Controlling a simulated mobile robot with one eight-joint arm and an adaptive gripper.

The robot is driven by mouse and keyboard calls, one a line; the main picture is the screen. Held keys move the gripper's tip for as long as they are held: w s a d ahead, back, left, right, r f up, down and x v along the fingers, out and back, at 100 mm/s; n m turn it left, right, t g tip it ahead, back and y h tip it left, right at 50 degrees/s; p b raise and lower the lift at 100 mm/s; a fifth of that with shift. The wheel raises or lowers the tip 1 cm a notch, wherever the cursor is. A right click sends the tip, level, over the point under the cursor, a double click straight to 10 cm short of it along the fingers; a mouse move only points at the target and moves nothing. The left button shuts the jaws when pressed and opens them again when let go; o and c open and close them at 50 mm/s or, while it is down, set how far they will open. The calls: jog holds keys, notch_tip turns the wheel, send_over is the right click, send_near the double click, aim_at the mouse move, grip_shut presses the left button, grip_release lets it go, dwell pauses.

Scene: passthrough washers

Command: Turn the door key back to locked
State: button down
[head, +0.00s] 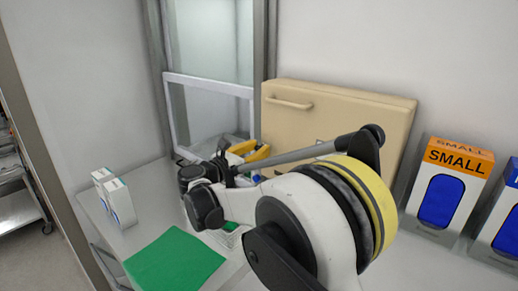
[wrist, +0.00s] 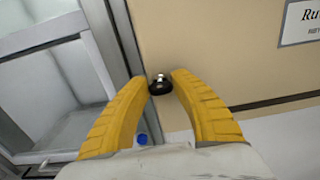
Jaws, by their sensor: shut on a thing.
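The beige door (head: 330,115) with a bar handle stands at the back in the head view; its face also fills the upper right of the wrist view (wrist: 215,60). The door key (wrist: 160,86) shows in the wrist view as a dark round piece with a bright metal part, near the door's left edge. My gripper (wrist: 160,80) has its two yellow fingers on either side of the key and is shut on it. In the head view my gripper (head: 252,155) is at the door's lower left, and the key cannot be made out there. The key's exact angle is unclear.
A white-framed glass passthrough window (head: 210,95) stands left of the door. White boxes (head: 115,200) and a green mat (head: 175,260) lie at left. A label (wrist: 300,22) is on the door.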

jog(key=shift+m+b, duration=0.3)
jog(key=m+b, duration=0.2)
jog(key=m, duration=0.1)
jog(key=shift+d+f+m+b, duration=0.1)
jog(key=shift+f+m+b, duration=0.05)
jog(key=shift+m+b, duration=0.15)
jog(key=m+b, duration=0.2)
jog(key=m, duration=0.2)
jog(key=shift+m, duration=0.3)
jog(key=m+b, duration=0.1)
jog(key=m, duration=0.3)
jog(key=shift+m+b, duration=0.3)
jog(key=shift+b, duration=0.1)
jog(key=shift+m+b, duration=0.55)
jog(key=shift+m, duration=1.55)
jog(key=c, duration=1.1)
grip_release()
jog(key=shift+d, duration=0.1)
jog(key=shift+o, duration=0.2)
